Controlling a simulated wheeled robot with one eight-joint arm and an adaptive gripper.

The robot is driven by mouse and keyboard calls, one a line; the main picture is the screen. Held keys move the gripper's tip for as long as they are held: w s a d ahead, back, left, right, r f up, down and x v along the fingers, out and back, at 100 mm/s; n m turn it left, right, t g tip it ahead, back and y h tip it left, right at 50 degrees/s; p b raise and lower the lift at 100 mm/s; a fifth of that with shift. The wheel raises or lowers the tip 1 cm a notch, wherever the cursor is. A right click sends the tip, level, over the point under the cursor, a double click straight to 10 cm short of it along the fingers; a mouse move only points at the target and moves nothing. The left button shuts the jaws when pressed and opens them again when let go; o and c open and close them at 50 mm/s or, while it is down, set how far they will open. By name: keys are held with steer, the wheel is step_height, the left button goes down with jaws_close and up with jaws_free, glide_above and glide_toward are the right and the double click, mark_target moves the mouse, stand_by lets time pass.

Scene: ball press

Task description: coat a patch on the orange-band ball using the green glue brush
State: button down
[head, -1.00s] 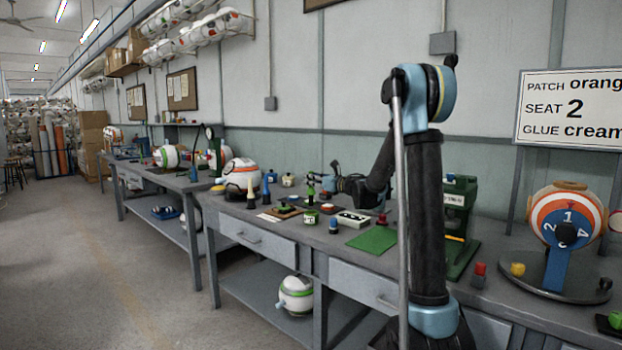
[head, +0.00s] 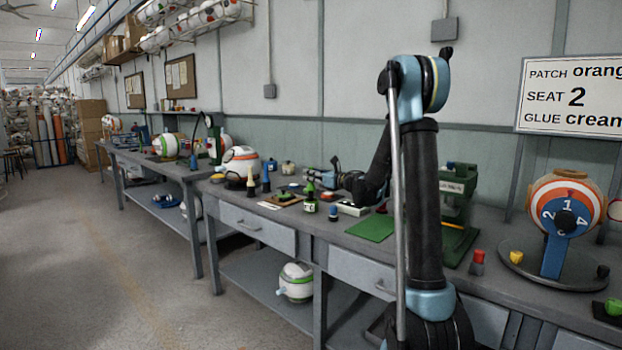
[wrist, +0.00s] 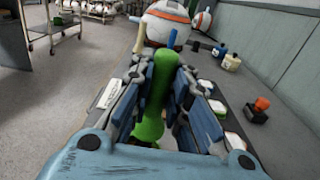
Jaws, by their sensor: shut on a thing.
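My gripper (wrist: 154,98) is shut on the green brush (wrist: 150,122), which stands upright between the fingers in the wrist view. A white ball with an orange band (head: 241,160) sits on the bench left of my gripper, and a similar ball shows ahead in the wrist view (wrist: 167,27). Another orange-and-white ball (head: 582,190) with a numbered blue face stands on a blue mount at the right.
A green mat (head: 371,228), a green press (head: 457,205) and a red-capped block (head: 478,264) stand on the bench. The sign (head: 571,94) reads patch orange, seat 2, glue cream. My upper arm hides part of the bench.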

mark_target(311, 167)
steer(key=shift+f, duration=0.5)
stand_by(1.7)
steer(key=shift+r, duration=3.5)
